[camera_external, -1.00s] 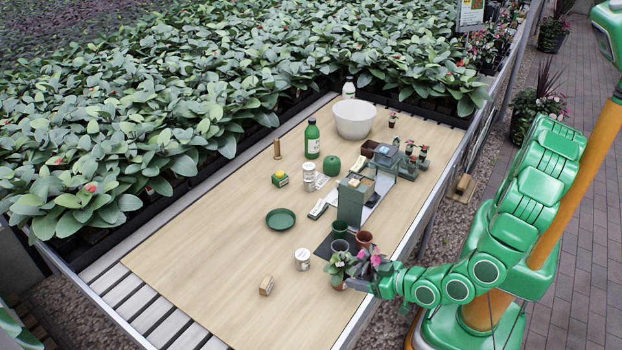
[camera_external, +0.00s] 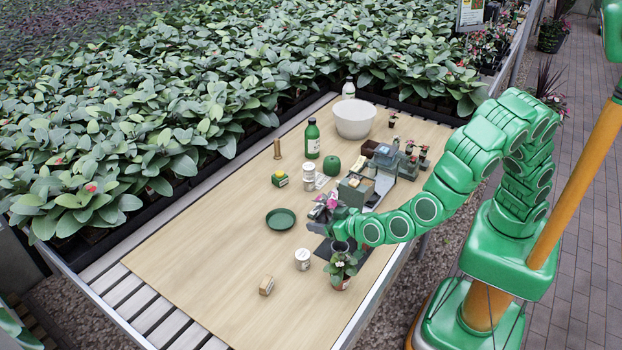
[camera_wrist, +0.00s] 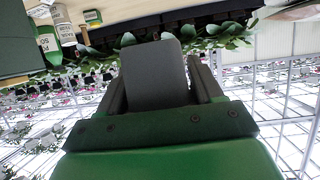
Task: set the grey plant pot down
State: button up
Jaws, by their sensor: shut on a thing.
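My gripper (camera_external: 338,216) is shut on the grey plant pot and holds it above the right part of the table. Pink flowers and leaves (camera_external: 324,203) show at the gripper's tip in the external view; the pot itself is mostly hidden there. In the wrist view the grey pot (camera_wrist: 156,75) fills the space between the two dark fingers (camera_wrist: 158,88). I cannot tell the pot's exact height above the table.
A terracotta pot with a green plant (camera_external: 341,270) stands near the table's front edge. The table's left part (camera_external: 190,265) is clear.

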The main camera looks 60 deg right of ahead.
jog(key=w+d+r, duration=0.4)
jog(key=w+d, duration=0.4)
jog(key=w, duration=0.1)
jog(key=w+d+r+m+h, duration=0.1)
jog(key=w+d+r, duration=0.3)
jog(key=d, duration=0.8)
jog(key=w+d+r+m+h, duration=0.1)
jog(key=w+d+r, duration=0.25)
jog(key=d, duration=0.75)
jog(key=w+d+r+m+h, duration=0.1)
jog(key=w+d+r, duration=0.25)
jog(key=d, duration=0.85)
notch_tip(320, 180, down, 13)
jog(key=s+n+y, duration=0.3)
jog(key=y, duration=0.1)
jog(key=shift+n, duration=0.3)
jog(key=shift+s+a+f+x, duration=0.3)
jog(key=shift+f+x, duration=0.45)
jog(key=shift+x, duration=3.65)
jog(key=shift+s+a+f+x, duration=0.35)
jog(key=shift+f+x, duration=0.4)
jog(key=shift+x, duration=3.65)
jog(key=shift+s+a+f+x, duration=0.3)
jog(key=shift+f+x, duration=0.45)
jog(key=shift+x, duration=3.65)
jog(key=shift+f, duration=1.35)
